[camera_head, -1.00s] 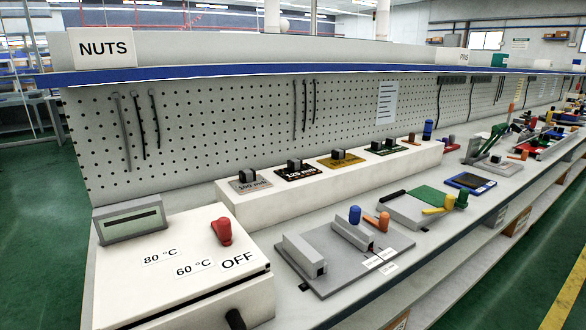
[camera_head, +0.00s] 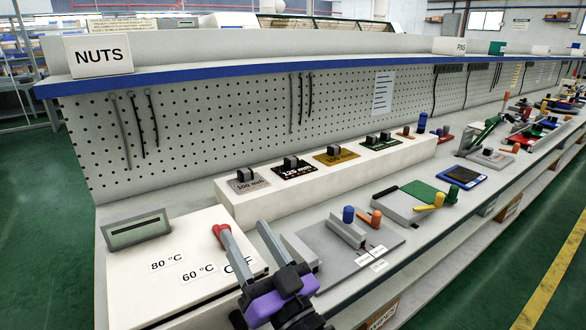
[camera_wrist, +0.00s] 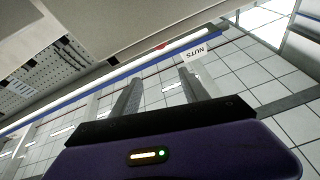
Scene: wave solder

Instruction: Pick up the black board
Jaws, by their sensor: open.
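The black board (camera_head: 296,173), marked "125 mm", lies on the white raised block in the head view, with a dark grey knob standing on top. It is second from the left in a row of boards. My gripper (camera_head: 245,228) is in the lower middle of the head view, over the white control box, in front of and below the board in the picture. Its two fingers are apart with nothing between them. In the wrist view the open fingers (camera_wrist: 160,80) point at the ceiling and the "NUTS" sign; the board is not visible there.
Beside the black board are a grey board (camera_head: 247,184) and a gold board (camera_head: 338,156). The white control box (camera_head: 150,285) with a red lever stands front left. A grey fixture plate (camera_head: 322,240) lies right of my gripper. The perforated panel (camera_head: 220,130) rises behind.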

